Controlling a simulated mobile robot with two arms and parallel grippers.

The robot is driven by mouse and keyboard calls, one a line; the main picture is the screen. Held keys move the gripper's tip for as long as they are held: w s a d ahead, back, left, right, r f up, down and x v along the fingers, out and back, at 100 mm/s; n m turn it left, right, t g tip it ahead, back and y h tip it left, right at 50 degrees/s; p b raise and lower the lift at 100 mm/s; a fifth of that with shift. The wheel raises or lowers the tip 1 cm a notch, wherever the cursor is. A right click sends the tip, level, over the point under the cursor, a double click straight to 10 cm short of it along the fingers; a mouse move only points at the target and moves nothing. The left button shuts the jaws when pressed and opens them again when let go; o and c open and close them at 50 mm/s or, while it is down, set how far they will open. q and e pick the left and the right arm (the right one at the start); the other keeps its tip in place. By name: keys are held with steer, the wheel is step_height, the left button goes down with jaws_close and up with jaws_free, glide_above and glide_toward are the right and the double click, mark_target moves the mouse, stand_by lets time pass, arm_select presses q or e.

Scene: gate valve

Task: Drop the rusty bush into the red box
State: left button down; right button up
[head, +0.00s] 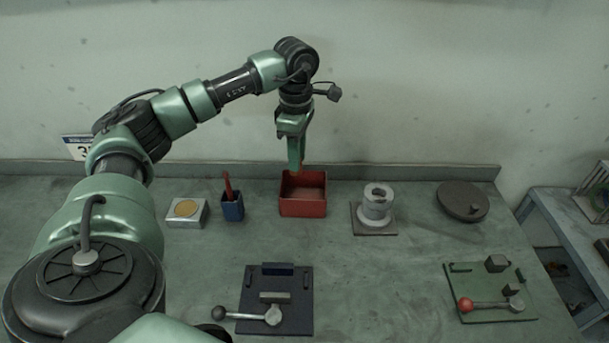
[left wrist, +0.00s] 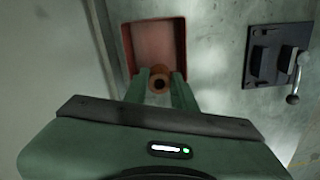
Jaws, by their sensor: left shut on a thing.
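The red box (head: 303,207) stands open-topped near the back middle of the bench, and it also shows in the left wrist view (left wrist: 153,28). My left gripper (head: 297,168) points down just above the back of the box. In the left wrist view its two fingers (left wrist: 160,84) are shut on the rusty bush (left wrist: 160,78), a small brown ring with a dark hole. The bush overlaps the near part of the box in that view. In the head view the bush is too small to make out clearly. My right gripper is in neither view.
A blue cup (head: 232,209) with a red tool and a grey block with a tan disc (head: 186,211) stand left of the box. A grey valve body (head: 376,205) and a dark round plate (head: 462,201) stand right. Dark (head: 292,323) and green (head: 491,300) lever fixtures lie in front.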

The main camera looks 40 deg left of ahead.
arm_select(q)
steer(key=shift+f, duration=0.15)
steer(key=c, duration=1.1)
jaws_free()
steer(key=shift+o, duration=0.2)
step_height(320, 180, up, 8)
steer(key=shift+f+b, duration=0.1)
steer(key=shift+b, duration=0.55)
